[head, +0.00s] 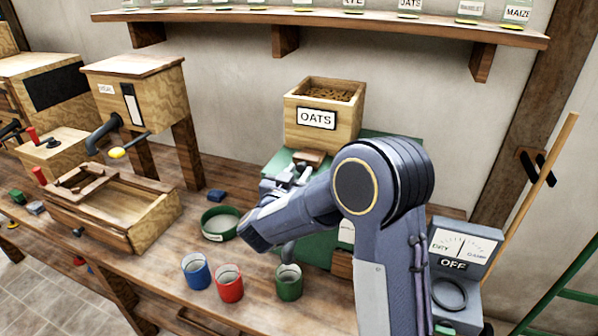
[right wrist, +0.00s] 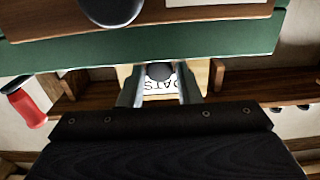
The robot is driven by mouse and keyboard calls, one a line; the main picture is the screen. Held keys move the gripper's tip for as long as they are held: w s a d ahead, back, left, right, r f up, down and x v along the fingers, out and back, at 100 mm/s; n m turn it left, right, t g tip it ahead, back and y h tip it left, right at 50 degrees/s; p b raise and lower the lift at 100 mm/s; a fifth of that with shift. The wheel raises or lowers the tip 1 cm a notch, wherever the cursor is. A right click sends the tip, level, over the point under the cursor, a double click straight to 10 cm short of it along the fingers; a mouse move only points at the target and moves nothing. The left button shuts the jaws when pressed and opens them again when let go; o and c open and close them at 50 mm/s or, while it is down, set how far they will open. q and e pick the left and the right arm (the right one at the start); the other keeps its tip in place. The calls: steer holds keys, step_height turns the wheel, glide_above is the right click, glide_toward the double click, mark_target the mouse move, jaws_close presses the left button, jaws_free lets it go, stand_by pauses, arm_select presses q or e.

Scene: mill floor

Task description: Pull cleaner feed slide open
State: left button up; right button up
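The cleaner is a green machine (head: 377,137) on the bench, with a wooden hopper labelled OATS (head: 343,128) on top. A small brown wooden piece (head: 309,158), which looks like the feed slide, sticks out below the hopper. My right gripper (head: 287,176) is just in front of it, partly hidden by my forearm. In the right wrist view, the gripper's two fingers (right wrist: 160,90) stand apart. A dark round knob (right wrist: 160,72) shows between them, against the OATS label, with gaps at its sides. My left gripper is not in view.
Blue (head: 196,271), red (head: 229,283) and green (head: 289,282) cups stand along the bench front. A green round sieve (head: 221,223) lies behind them. A grey meter reading OFF (head: 461,246) stands at right. A shelf (head: 330,27) runs above.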

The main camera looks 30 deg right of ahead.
steer(key=o, duration=0.3)
steer(key=shift+s+a+r, duration=0.1)
steer(key=shift+a, duration=0.05)
steer(key=b+v, duration=0.1)
steer(key=v, duration=0.6)
steer(key=shift+s+a+b, duration=0.25)
steer(key=shift+b, duration=0.15)
